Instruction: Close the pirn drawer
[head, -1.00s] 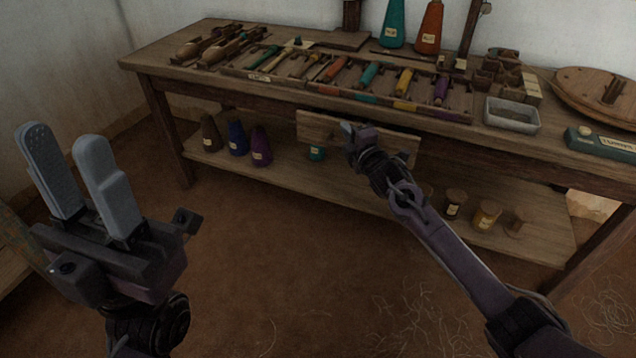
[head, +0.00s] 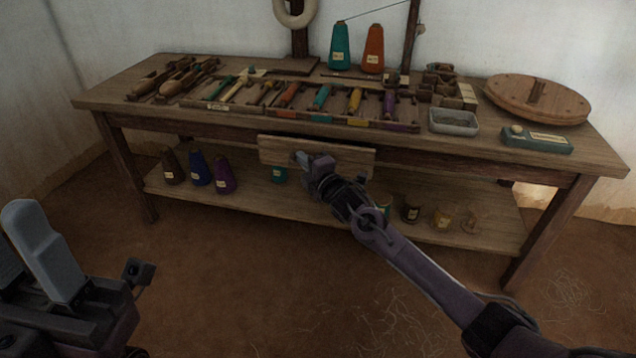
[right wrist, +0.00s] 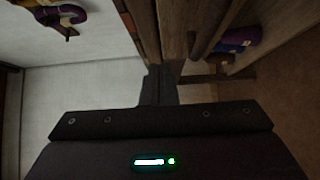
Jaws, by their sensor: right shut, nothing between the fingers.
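The pirn drawer's plain wooden front (head: 345,160) shows below the worktop edge of the bench in the head view. It stands out from the apron, so the drawer looks partly open; its inside is hidden. My right gripper (head: 302,159) is shut and empty, its tips at the middle-left of the drawer front. I cannot tell if they touch it. In the right wrist view the shut fingers (right wrist: 157,86) point at a wooden edge (right wrist: 173,35). My left gripper (head: 20,258) is open and empty at the lower left, far from the bench, partly cut off by the picture edge.
The bench top (head: 120,98) holds a tray of pirns (head: 320,118), shuttles (head: 175,78), a grey dish (head: 453,122), a green box (head: 537,138) and a round wooden disc (head: 537,99). Cones and jars stand on the lower shelf (head: 300,205). The floor in front is clear apart from loose threads.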

